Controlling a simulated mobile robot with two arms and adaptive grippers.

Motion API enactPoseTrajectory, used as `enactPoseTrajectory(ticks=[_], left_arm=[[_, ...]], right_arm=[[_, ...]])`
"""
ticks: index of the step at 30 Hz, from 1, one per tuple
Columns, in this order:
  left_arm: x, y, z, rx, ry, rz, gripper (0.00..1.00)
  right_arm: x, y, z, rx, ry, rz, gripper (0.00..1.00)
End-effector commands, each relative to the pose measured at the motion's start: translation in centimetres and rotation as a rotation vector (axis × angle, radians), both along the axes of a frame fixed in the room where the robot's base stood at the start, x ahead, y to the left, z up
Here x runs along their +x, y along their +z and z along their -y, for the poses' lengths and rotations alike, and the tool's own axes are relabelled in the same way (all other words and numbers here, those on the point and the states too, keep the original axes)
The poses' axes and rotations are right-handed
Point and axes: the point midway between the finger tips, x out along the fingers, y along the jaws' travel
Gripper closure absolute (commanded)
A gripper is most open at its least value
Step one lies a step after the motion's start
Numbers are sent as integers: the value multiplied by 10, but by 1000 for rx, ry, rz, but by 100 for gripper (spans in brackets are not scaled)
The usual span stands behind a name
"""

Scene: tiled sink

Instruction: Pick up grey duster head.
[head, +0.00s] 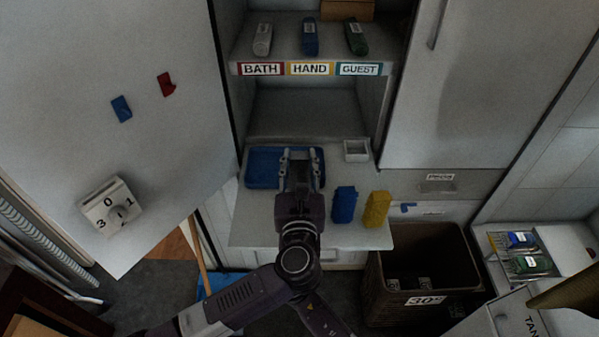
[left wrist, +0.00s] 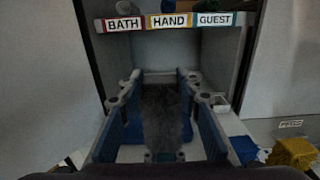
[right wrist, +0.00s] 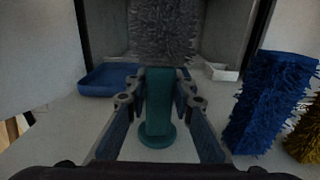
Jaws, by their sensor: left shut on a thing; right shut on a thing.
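The grey duster head (left wrist: 162,118) is fluffy and stands between the fingers of my left gripper (left wrist: 162,84) in the left wrist view. In the right wrist view the grey head (right wrist: 165,32) sits on top of a teal handle (right wrist: 158,98) with a round foot. My right gripper (right wrist: 158,88) has its fingers around this handle and is shut on it. In the head view my left gripper (head: 301,155) is over the counter, beside the blue tray (head: 258,168), and largely hides the duster. My right gripper cannot be made out there.
A blue duster (head: 344,204) and a yellow duster (head: 377,208) stand on the counter to the right. A small white box (head: 356,151) is behind them. A labelled shelf (head: 312,69) hangs above an empty recess. A brown basket (head: 420,280) stands below right.

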Motion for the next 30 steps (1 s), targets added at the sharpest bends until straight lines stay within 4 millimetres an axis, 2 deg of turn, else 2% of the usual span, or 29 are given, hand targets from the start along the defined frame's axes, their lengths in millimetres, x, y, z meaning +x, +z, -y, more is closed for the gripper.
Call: enactPoseTrajectory(ticks=[8, 13, 17, 24, 30], left_arm=[[0, 1, 0, -1, 0, 0, 93], [0, 15, 0, -6, 0, 2, 93], [0, 42, 1, -10, 0, 2, 93], [0, 109, 1, -10, -1, 4, 93], [0, 154, 1, -7, -1, 3, 93]], right_arm=[[0, 0, 0, 0, 0, 1, 100], [0, 0, 0, 0, 0, 0, 100], [0, 0, 0, 0, 0, 0, 100], [0, 0, 0, 0, 0, 0, 100], [0, 0, 0, 0, 0, 0, 100]])
